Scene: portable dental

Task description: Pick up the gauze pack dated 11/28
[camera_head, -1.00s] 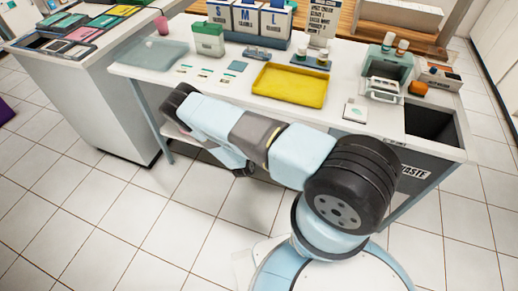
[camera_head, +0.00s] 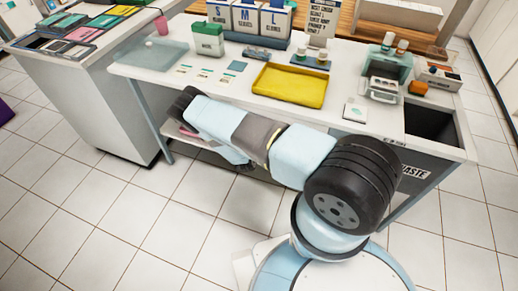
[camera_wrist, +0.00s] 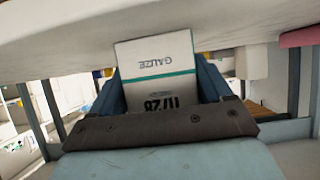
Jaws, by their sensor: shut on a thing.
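The gauze pack (camera_wrist: 157,62) is white with a green stripe. In the wrist view its print shows upside down, reading GAUZE and 11/28. My gripper (camera_wrist: 162,78) is shut on it, with a blue finger on each side. The lower part of the pack is hidden behind the dark gripper body. A white surface spans the top of the wrist view, above the pack.
On the table are a yellow tray (camera_head: 290,86), a green-and-white waste box (camera_head: 208,40), several small flat packs or cards, and a green device (camera_head: 385,78) at right. A dark waste opening (camera_head: 432,124) is at the right end.

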